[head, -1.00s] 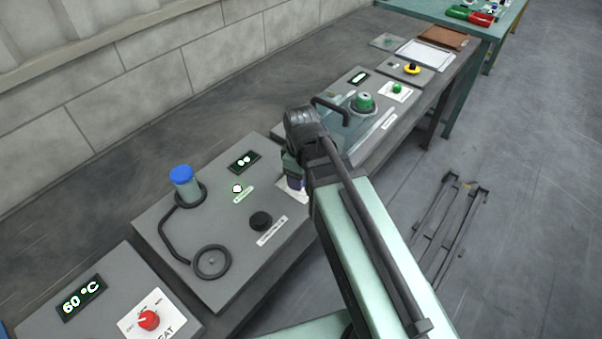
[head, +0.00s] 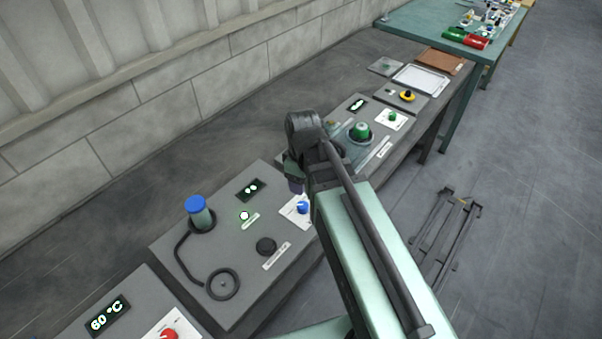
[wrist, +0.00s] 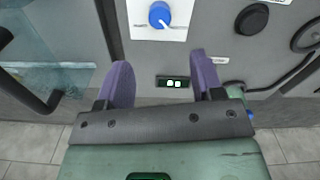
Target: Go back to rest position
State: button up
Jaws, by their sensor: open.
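My gripper (wrist: 161,78) shows in the wrist view as two purple fingers spread apart, with nothing between them. A blue knob (wrist: 160,14) on a white plate lies beyond the fingertips, apart from them. In the head view my gripper (head: 297,184) is mostly hidden behind the dark wrist joint. It is over the grey panel (head: 225,248), by its right edge, where the blue knob (head: 303,208) shows just below it.
The panel holds a blue-capped cylinder (head: 198,214), a black knob (head: 266,246) and a hose with a ring. A panel with a green knob (head: 361,131) and dark handle stands beyond. A 60 °C display panel (head: 108,316) is in front.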

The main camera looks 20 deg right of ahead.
jog(key=s+m, duration=0.1)
jog(key=m, duration=0.2)
jog(key=s+m, duration=0.2)
jog(key=m, duration=0.1)
jog(key=s+m, duration=0.2)
jog(key=m, duration=0.1)
jog(key=shift+m, duration=0.3)
